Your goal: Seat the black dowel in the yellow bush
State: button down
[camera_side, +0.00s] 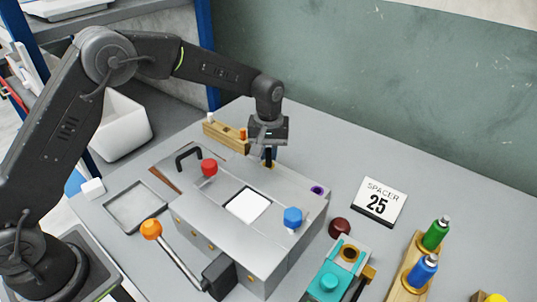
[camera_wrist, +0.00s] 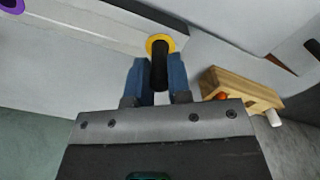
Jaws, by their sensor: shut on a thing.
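The black dowel (camera_wrist: 159,72) is upright between the two blue fingers of my gripper (camera_wrist: 159,78), which is shut on it. Its far end overlaps the opening of the yellow bush (camera_wrist: 151,42) in the wrist view. I cannot tell how far, if at all, the dowel is inside. In the side view my gripper (camera_side: 269,157) points down at the back edge of the grey press block. The yellow bush (camera_side: 268,165) shows there as a small yellow patch right under the fingers, and the dowel is mostly hidden by them.
A wooden rack (camera_side: 222,133) with a white and an orange peg stands close beside my gripper.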

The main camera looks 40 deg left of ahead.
jog(key=shift+f, duration=0.65)
jog(key=shift+f, duration=0.1)
jog(key=c, duration=1.1)
grip_release()
jog(key=shift+o, duration=0.2)
